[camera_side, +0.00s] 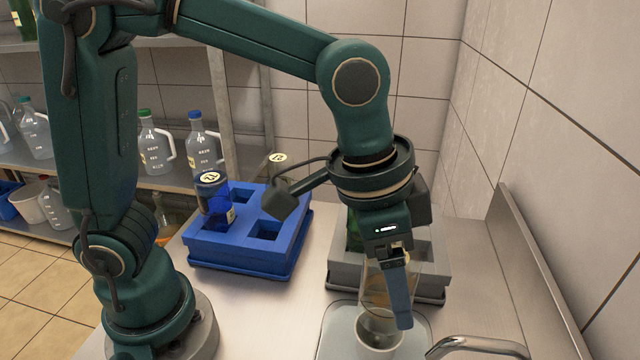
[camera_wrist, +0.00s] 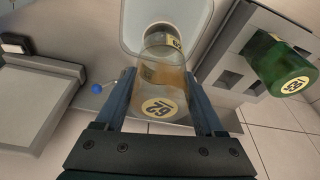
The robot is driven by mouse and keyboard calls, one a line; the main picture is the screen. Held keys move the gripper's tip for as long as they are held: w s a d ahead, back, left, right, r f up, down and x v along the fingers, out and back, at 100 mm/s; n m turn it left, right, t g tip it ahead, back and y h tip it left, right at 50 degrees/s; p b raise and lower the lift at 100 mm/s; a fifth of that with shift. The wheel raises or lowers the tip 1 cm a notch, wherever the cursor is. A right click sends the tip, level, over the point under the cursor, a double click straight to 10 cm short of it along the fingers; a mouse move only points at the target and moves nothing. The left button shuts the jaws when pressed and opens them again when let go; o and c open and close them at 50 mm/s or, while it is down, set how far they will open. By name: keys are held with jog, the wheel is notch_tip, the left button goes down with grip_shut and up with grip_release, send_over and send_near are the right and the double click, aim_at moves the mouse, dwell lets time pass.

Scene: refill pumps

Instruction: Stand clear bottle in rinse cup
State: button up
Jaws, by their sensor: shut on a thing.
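The clear bottle (camera_side: 375,287) has an amber tint and hangs roughly upright in my gripper (camera_side: 398,305). The pale rinse cup (camera_side: 378,337) stands in the sink basin, directly below the bottle in the side view. The bottle's lower end meets the cup's rim in the picture; I cannot tell whether it is inside. One finger hides part of the bottle.
A grey rack (camera_side: 432,268) stands behind the cup and holds a green bottle (camera_wrist: 281,80). A blue rack (camera_side: 225,250) with a blue bottle (camera_side: 217,203) is to the left. A metal faucet (camera_side: 478,344) is close at the right of the basin (camera_side: 335,320).

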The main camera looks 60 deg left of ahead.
jog(key=shift+f, duration=0.65)
dwell(0.3)
jog(key=o, duration=1.5)
jog(key=shift+r, duration=4.5)
